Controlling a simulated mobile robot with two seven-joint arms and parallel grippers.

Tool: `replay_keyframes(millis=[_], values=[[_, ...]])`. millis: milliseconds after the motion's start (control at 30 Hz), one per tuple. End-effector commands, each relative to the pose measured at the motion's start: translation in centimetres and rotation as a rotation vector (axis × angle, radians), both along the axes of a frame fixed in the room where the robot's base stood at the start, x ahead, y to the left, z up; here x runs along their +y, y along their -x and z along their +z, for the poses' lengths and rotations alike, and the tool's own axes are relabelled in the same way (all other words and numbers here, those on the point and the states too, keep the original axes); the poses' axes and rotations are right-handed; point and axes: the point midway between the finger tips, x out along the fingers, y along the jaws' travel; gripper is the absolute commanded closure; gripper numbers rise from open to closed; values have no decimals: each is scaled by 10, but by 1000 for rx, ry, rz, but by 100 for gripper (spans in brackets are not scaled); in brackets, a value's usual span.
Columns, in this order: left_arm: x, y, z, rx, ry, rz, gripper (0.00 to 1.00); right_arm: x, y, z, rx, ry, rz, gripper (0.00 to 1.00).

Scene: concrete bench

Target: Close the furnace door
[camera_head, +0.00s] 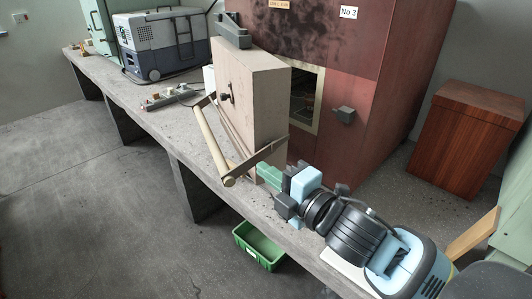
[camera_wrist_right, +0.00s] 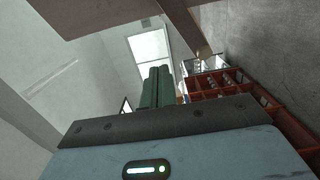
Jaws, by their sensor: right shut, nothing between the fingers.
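The furnace (camera_head: 385,85) is a large dark-red box on the bench. Its thick beige door (camera_head: 265,100) stands open, swung out to the left, and part of the dark opening (camera_head: 306,98) shows beside it. A pale bar handle (camera_head: 212,145) on metal brackets is on the door's outer side. My right gripper (camera_head: 266,173) is shut and empty, its green fingers close to the lower right bracket and the door's bottom; I cannot tell whether they touch. The fingers also show together in the right wrist view (camera_wrist_right: 158,86). My left gripper is not in view.
A grey cool box (camera_head: 165,45) and small items (camera_head: 168,96) stand on the concrete bench (camera_head: 180,125) left of the door. A brown wooden box (camera_head: 465,140) is at the right. A green bin (camera_head: 260,245) is on the floor. Red crates (camera_wrist_right: 215,85) show in the wrist view.

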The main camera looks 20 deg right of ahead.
Motion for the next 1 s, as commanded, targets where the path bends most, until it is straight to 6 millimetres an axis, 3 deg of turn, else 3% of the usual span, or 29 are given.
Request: replay_keyframes(millis=[267,833,1000], values=[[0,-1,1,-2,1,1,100,2,-9,1,-1,-1,-1,100],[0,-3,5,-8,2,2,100,31,-98,1,0,-4,0,100],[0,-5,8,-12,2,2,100,4,-95,0,2,2,-2,100]])
